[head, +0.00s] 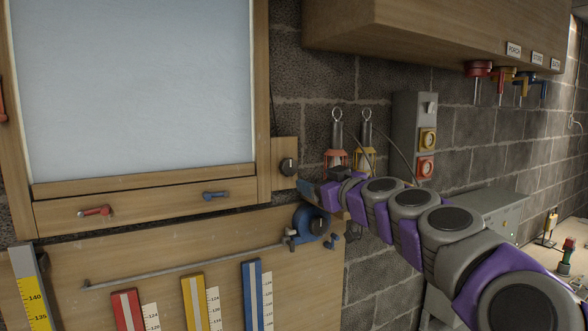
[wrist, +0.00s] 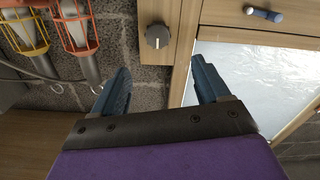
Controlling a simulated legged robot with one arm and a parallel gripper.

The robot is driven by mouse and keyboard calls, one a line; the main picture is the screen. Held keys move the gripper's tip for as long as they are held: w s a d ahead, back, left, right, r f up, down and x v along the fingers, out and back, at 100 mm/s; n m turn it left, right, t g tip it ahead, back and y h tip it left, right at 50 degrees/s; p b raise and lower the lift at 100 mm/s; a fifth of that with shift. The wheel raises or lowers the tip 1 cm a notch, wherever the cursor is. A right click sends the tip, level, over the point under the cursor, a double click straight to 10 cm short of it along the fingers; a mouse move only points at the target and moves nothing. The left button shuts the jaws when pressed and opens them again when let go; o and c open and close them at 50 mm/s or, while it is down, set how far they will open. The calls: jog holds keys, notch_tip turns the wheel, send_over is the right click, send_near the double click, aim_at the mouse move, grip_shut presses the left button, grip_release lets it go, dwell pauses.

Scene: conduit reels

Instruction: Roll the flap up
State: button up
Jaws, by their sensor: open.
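A large pale panel (head: 130,85) fills a wooden frame at the left of the head view; it looks like the flap and covers the visible opening. It also shows, rippled and shiny, in the wrist view (wrist: 262,82). A dark round knob (head: 288,166) sits on a small wooden block right of the frame. In the wrist view the knob (wrist: 158,36) lies beyond the fingertips, roughly centred between them. My gripper (head: 306,188) is just below and right of the knob. Its two blue fingers (wrist: 160,66) are spread apart and empty, not visibly touching the knob.
A wooden rail (head: 150,207) under the panel carries a red handle (head: 95,212) and a blue handle (head: 215,195). Red and yellow caged lamps (wrist: 25,32) hang close beside my gripper. A wooden cabinet (head: 420,35) overhangs the right side.

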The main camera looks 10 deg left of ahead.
jog(key=p, duration=0.2)
send_near(291, 168)
jog(key=w, duration=0.2)
jog(key=w+a, duration=0.2)
jog(key=w+a+p, duration=0.1)
jog(key=w+a, duration=0.1)
jog(key=shift+a, duration=0.4)
jog(key=shift+w+a+r+p, duration=0.1)
jog(key=shift+w+p, duration=0.15)
jog(key=shift+p, duration=0.1)
jog(key=shift+w, duration=0.5)
